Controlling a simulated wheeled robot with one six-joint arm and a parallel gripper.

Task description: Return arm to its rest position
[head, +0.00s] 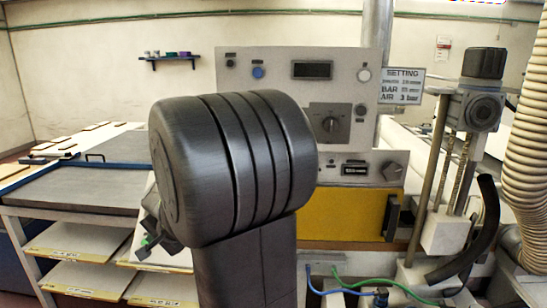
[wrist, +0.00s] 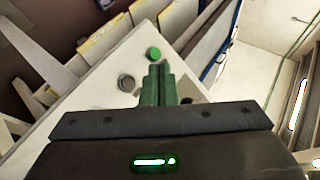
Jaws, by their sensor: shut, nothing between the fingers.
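My gripper (wrist: 159,70) shows in the wrist view with its two green-grey fingers together and nothing between them. Beyond the fingertips is a pale panel (wrist: 105,95) with a green round button (wrist: 153,54) and a grey round knob (wrist: 126,83). In the head view my dark arm stands large in the middle and covers part of the control panel.
A grey control box (head: 285,85) with a dial and display stands behind the arm, above a yellow panel (head: 350,213). A pressure regulator (head: 471,108), hoses and a ribbed duct (head: 527,150) stand at right. A shelved rack (head: 75,190) is at left. A small wall shelf (head: 168,58) hangs behind.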

